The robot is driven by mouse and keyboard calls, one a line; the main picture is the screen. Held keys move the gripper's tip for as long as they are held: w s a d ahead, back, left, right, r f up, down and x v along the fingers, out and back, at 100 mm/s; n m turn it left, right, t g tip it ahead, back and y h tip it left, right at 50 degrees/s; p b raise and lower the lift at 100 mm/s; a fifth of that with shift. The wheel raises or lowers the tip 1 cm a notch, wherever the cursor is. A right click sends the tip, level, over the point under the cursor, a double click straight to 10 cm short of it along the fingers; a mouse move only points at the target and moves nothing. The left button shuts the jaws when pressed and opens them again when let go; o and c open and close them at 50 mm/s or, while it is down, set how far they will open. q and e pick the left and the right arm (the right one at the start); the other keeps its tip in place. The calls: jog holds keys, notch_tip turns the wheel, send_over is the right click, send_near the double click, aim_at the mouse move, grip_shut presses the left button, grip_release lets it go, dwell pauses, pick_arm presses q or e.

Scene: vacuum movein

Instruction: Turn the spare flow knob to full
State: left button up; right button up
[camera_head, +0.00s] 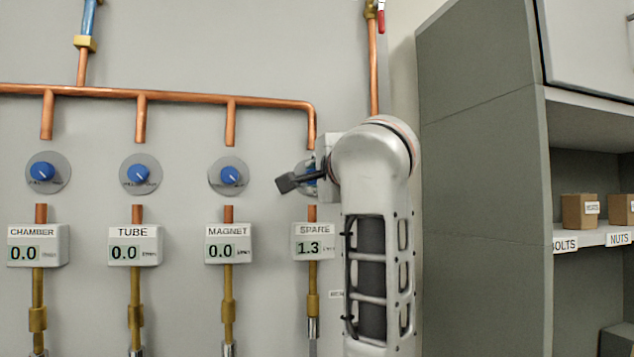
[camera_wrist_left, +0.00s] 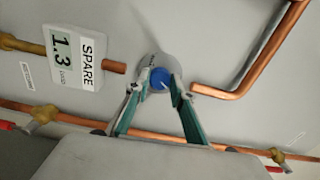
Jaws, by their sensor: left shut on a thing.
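The blue spare flow knob (camera_head: 311,175) sits on its round plate on the wall above the SPARE meter, mostly hidden by my left gripper (camera_head: 303,180). In the left wrist view the spare knob (camera_wrist_left: 160,77) shows between the two fingertips of my left gripper (camera_wrist_left: 158,86), which is shut on it. The white SPARE meter (camera_head: 314,242) reads 1.3. It also shows turned sideways in the left wrist view (camera_wrist_left: 75,58). The knob's pointer against its scale is too small to read. My right gripper is in neither view.
The chamber (camera_head: 42,172), tube (camera_head: 139,173) and magnet (camera_head: 229,174) knobs stand in a row to the left, their meters reading 0.0. A copper pipe (camera_head: 180,97) runs above them. A grey shelf unit (camera_head: 480,190) stands to the right of my arm.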

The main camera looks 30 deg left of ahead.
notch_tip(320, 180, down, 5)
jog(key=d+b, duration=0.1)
jog(key=b, duration=0.6)
pick_arm(q)
jog(key=n, duration=0.7)
jog(key=n+b, duration=0.1)
jog(key=n, duration=0.7)
jog(key=f+n, duration=0.1)
jog(key=n, duration=0.7)
jog(key=shift+w, duration=0.4)
jog(key=shift+w+f+n+b, duration=0.1)
jog(key=shift+f+n+b, duration=0.1)
jog(key=shift+n+b, duration=0.7)
jog(key=n+b, duration=0.1)
jog(key=b, duration=0.2)
jog(key=shift+a+r+n+b, duration=0.1)
jog(key=shift+r+n+b, duration=0.1)
jog(key=shift+n+b, duration=0.45)
jog(key=shift+s+r+n+b, duration=0.25)
jog(key=shift+n+b, duration=0.4)
jog(key=shift+b, duration=0.15)
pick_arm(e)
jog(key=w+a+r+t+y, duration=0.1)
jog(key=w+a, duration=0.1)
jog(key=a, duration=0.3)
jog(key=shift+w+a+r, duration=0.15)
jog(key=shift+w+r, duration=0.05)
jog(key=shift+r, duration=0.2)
